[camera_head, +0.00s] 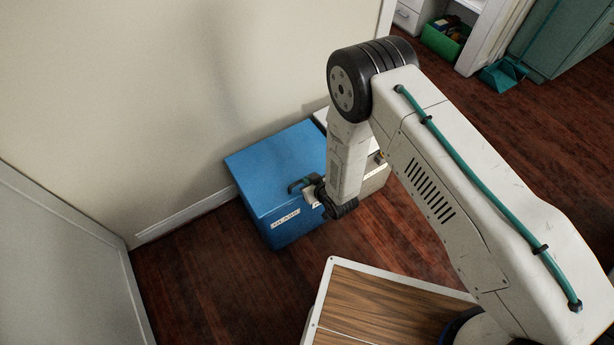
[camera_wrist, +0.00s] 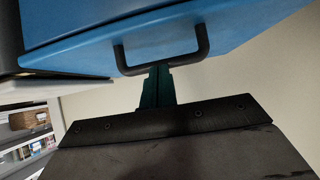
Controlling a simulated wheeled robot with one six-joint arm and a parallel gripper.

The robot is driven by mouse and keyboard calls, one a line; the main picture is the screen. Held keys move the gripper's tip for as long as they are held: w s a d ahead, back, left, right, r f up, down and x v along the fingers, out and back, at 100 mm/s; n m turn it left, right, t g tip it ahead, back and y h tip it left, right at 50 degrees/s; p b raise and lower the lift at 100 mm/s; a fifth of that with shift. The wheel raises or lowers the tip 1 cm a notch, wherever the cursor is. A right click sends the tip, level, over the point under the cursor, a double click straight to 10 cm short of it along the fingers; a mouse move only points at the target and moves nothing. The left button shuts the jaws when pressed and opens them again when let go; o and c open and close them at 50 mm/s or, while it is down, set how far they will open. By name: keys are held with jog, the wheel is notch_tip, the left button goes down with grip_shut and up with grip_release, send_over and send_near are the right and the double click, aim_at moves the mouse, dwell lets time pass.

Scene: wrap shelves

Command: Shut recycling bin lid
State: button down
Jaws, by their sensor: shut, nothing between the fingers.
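The blue recycling bin (camera_head: 262,178) stands against the wall, with a white label (camera_head: 285,217) on its front. Its blue lid (camera_head: 255,165) looks about level in the head view; I cannot tell whether it is fully down. A dark handle (camera_head: 300,184) sits near the front edge. In the wrist view the blue bin (camera_wrist: 80,45) fills the top, and the handle (camera_wrist: 165,67) hangs across the middle. My gripper (camera_wrist: 157,72) is shut and empty, its teal fingers reaching the handle bar. I cannot tell whether they touch it.
A pale bin (camera_head: 372,178) stands to the right of the blue one, partly behind my arm. A grey panel (camera_head: 70,270) is at the left. A green box (camera_head: 445,38) and teal dustpan (camera_head: 503,75) lie farther back. Wooden floor (camera_head: 190,270) is clear before the bin.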

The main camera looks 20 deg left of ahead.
dwell(0.3)
jog(key=w+a+r+v, duration=0.1)
jog(key=r+v, duration=0.1)
jog(key=v, duration=1.1)
jog(key=shift+f, duration=0.2)
